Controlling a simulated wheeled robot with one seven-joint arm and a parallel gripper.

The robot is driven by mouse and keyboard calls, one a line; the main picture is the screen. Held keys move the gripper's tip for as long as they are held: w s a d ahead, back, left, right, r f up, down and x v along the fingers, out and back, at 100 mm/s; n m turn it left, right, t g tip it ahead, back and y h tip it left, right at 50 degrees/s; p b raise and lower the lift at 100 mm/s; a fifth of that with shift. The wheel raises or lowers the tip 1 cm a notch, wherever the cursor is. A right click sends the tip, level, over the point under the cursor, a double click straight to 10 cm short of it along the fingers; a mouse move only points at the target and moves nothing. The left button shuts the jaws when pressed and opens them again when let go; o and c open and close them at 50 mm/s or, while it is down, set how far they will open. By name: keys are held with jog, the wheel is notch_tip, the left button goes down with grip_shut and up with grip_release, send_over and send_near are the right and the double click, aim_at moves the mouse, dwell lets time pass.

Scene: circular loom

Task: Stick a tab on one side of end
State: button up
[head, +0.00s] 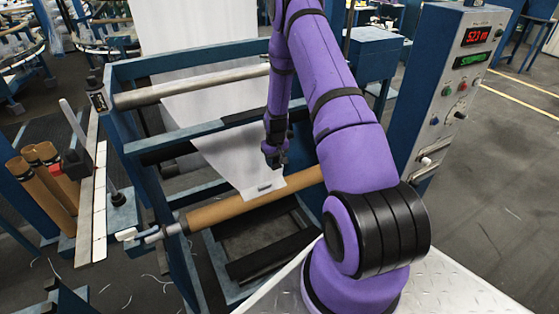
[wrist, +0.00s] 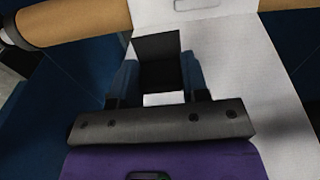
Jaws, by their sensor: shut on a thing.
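The white fabric (head: 232,160) hangs down through the blue frame, and its narrowed end lies over the brown tube (head: 215,213). The end carries a small outlined mark (head: 264,187), which also shows at the top of the wrist view. My gripper (head: 274,163) points down just above the fabric, a little behind the tube. In the wrist view my gripper (wrist: 158,80) is shut on a dark square piece, seemingly the tab (wrist: 158,65), between its two blue fingers. The piece is too small to make out in the head view. I cannot tell whether it touches the fabric.
A metal roller (head: 190,86) crosses the blue frame (head: 185,138) behind the tube. A long pale strip (head: 100,205) stands at the left, beside several brown tubes (head: 45,175). A control cabinet (head: 450,85) with lit displays is at the right.

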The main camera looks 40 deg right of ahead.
jog(key=d+f, duration=0.1)
jog(key=d, duration=0.2)
send_over(281, 183)
jog(key=shift+w+f, duration=0.2)
jog(key=shift+f, duration=3.2)
jog(key=shift+s, duration=0.35)
jog(key=shift+f, duration=1.3)
jog(key=o, duration=1.1)
jog(key=shift+w, duration=0.1)
jog(key=shift+r, duration=0.1)
notch_tip(281, 183, up, 11)
jog(key=shift+s, duration=0.4)
